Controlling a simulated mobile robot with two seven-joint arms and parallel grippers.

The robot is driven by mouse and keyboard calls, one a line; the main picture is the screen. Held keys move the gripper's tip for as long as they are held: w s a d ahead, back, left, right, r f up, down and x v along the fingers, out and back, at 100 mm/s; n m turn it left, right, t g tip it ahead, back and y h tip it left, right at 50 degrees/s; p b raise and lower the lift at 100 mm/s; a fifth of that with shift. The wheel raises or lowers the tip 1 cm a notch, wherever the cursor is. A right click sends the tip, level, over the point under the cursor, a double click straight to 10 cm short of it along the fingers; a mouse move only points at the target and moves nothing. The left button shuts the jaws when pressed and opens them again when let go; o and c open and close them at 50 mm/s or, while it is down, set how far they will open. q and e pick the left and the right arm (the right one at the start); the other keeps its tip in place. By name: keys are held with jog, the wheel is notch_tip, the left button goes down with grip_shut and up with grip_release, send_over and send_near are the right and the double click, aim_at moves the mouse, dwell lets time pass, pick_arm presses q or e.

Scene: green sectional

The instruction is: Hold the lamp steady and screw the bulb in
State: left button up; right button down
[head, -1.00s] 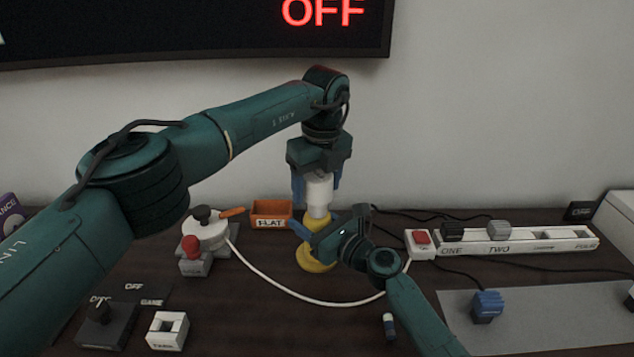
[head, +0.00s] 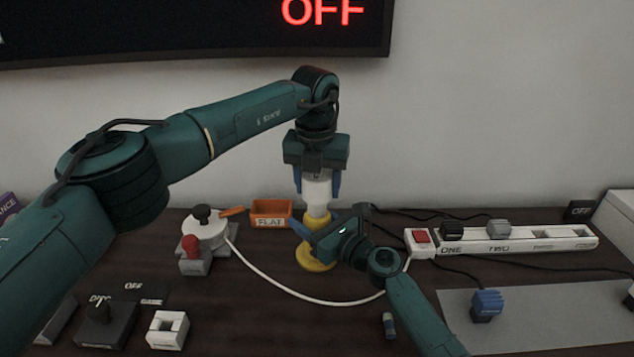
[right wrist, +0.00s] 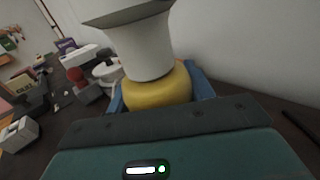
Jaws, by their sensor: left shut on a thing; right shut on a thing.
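The lamp has a round yellow base (head: 316,260) and a yellow neck, standing upright on the dark table. A white bulb (head: 317,190) sits upright at the top of the neck. My left gripper (head: 317,187) points straight down from above, its blue fingers shut on either side of the bulb. My right gripper (head: 310,232) comes in low from the right and is shut on the lamp's yellow neck, hiding part of it. In the right wrist view the yellow neck (right wrist: 158,88) is between the blue fingers, with the white bulb (right wrist: 145,45) directly above; the joint's thread is not visible.
An orange tray (head: 271,208) stands behind left of the lamp. A white round device (head: 205,232) with a red knob is at left, and a white power strip (head: 515,240) at right. A white cord (head: 290,292) curves across the table in front. A screen above reads OFF.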

pick_arm(q)
jog(key=m, duration=0.4)
jog(key=shift+h, duration=0.3)
jog(key=m, duration=0.4)
jog(key=shift+g, duration=0.3)
jog(key=m, duration=0.7)
jog(key=shift+s+g+h, duration=0.1)
jog(key=shift+g+h, duration=0.2)
jog(key=shift+g, duration=0.1)
jog(key=o, duration=1.2)
jog(key=shift+c, duration=0.2)
jog(key=r, duration=0.4)
jog(key=a+r, duration=0.1)
jog(key=r, duration=0.6)
jog(key=shift+a+r, duration=0.15)
jog(key=shift+r, duration=0.25)
